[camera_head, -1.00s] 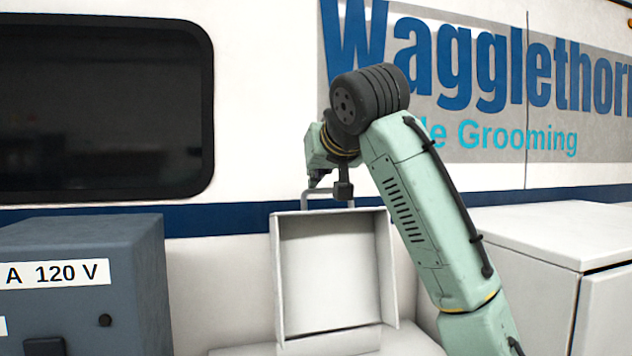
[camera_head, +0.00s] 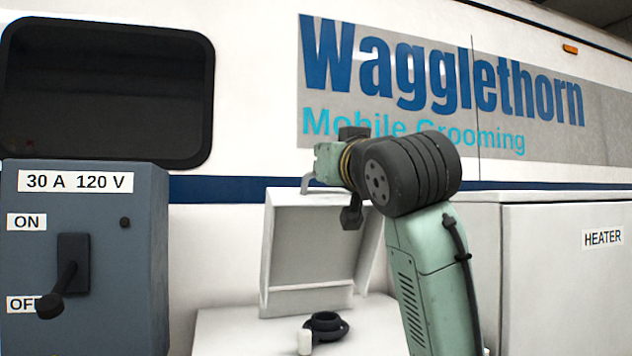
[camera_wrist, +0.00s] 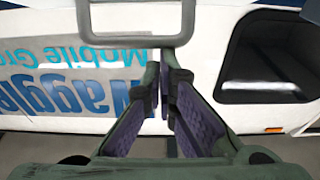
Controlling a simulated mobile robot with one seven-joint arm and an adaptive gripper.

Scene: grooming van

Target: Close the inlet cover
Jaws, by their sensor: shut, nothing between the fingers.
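The inlet cover (camera_head: 318,240) is a white, shallow-box lid standing raised, its hollow inner side toward the head camera. A grey loop handle (camera_head: 306,185) sits at its top edge and crosses the top of the wrist view (camera_wrist: 125,38). Below the cover is a black round inlet (camera_head: 326,325) on a white housing (camera_head: 240,330), uncovered. My gripper (camera_wrist: 165,68) is shut and empty, its fingertips close to the handle's bar in the wrist view; I cannot tell whether they touch. In the head view, my wrist hides the fingertips and part of the handle.
A grey-blue switch box (camera_head: 145,260) with a lever (camera_head: 68,275) stands at left. A white heater cabinet (camera_head: 565,275) stands at right. A small white cylinder (camera_head: 304,343) is beside the inlet. The van wall (camera_head: 250,110) rises behind.

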